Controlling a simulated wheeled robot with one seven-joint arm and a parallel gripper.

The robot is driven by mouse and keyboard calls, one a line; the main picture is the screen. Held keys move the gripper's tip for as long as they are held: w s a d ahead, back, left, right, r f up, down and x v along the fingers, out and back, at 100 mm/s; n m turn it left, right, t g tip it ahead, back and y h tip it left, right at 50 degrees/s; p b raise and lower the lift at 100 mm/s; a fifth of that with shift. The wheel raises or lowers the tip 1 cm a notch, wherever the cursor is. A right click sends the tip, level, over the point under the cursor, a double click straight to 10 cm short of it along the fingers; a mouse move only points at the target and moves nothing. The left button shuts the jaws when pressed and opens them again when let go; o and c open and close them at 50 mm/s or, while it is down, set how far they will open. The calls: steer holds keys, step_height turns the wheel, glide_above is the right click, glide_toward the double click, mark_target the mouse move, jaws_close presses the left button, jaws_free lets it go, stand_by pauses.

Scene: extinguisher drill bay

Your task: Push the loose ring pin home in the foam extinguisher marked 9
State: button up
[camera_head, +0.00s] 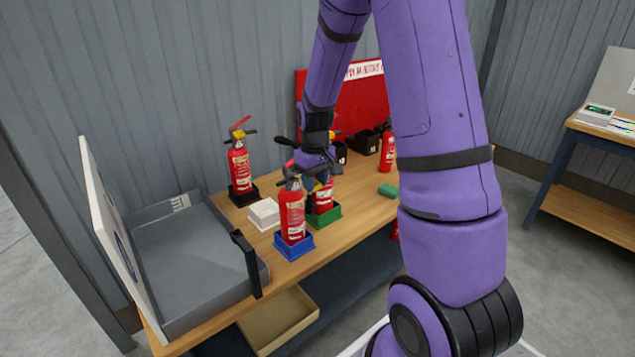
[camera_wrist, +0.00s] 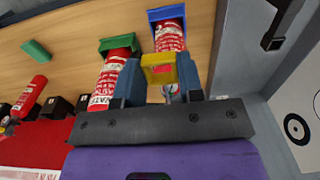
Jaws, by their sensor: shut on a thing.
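My gripper (camera_head: 318,168) reaches down over the table among the extinguishers. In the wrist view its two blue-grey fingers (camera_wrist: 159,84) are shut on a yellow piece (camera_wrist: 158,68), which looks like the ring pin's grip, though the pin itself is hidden. A small round pale part shows just below it, between the fingers. A red extinguisher (camera_head: 292,212) stands upright in a blue holder (camera_head: 294,246), directly by my gripper; it also shows in the wrist view (camera_wrist: 170,36). Another red extinguisher (camera_wrist: 109,78) stands in a green holder (camera_wrist: 119,44) beside it. I cannot read the mark 9.
A grey tray (camera_head: 190,255) with a white upright board (camera_head: 110,215) fills the table's left end. A third extinguisher (camera_head: 240,170) stands at the back in a black holder. A white box (camera_head: 264,213) and a green block (camera_head: 388,190) lie nearby. A red panel (camera_head: 370,98) stands behind.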

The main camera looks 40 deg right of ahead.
steer(key=shift+w+a, duration=0.1)
steer(key=shift+w, duration=3.15)
steer(key=shift+w, duration=0.3)
stand_by(2.4)
steer(key=o, duration=1.1)
steer(key=shift+r, duration=0.15)
step_height(320, 180, up, 11)
steer(key=shift+f, duration=0.2)
